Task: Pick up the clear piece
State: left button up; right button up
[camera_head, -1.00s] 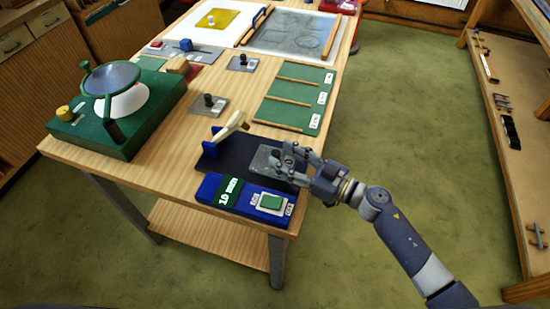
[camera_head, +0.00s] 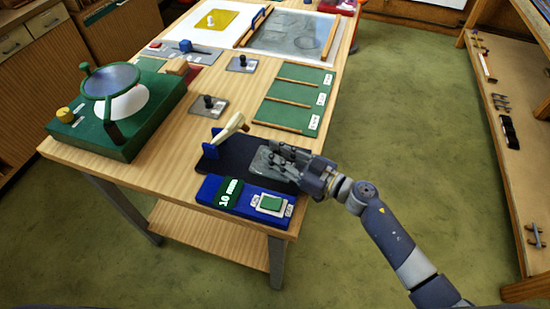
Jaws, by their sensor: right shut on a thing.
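The clear piece (camera_head: 262,161) is a greyish see-through plate at the dark board (camera_head: 222,158) near the table's front right corner. My right gripper (camera_head: 278,155) comes in from the right and is shut on its right side. The fingers cover part of the piece, and I cannot tell whether it is lifted off the board. My left gripper is out of view.
A green rack (camera_head: 296,98) with wooden strips lies behind. A green stand (camera_head: 113,125) is at left.

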jog(key=shift+r, duration=0.15)
notch_tip(320, 180, up, 4)
jog(key=shift+f+p, duration=0.1)
jog(key=shift+p, duration=0.4)
jog(key=s+a, duration=0.2)
jog(key=s, duration=0.2)
jog(key=s+a+p, duration=0.1)
jog(key=s+a, duration=0.2)
jog(key=s, duration=0.2)
jog(key=s+a+r, duration=0.1)
jog(key=s+a, duration=0.1)
jog(key=s, duration=0.3)
jog(key=shift+a+p, duration=0.3)
jog(key=shift+p, duration=0.05)
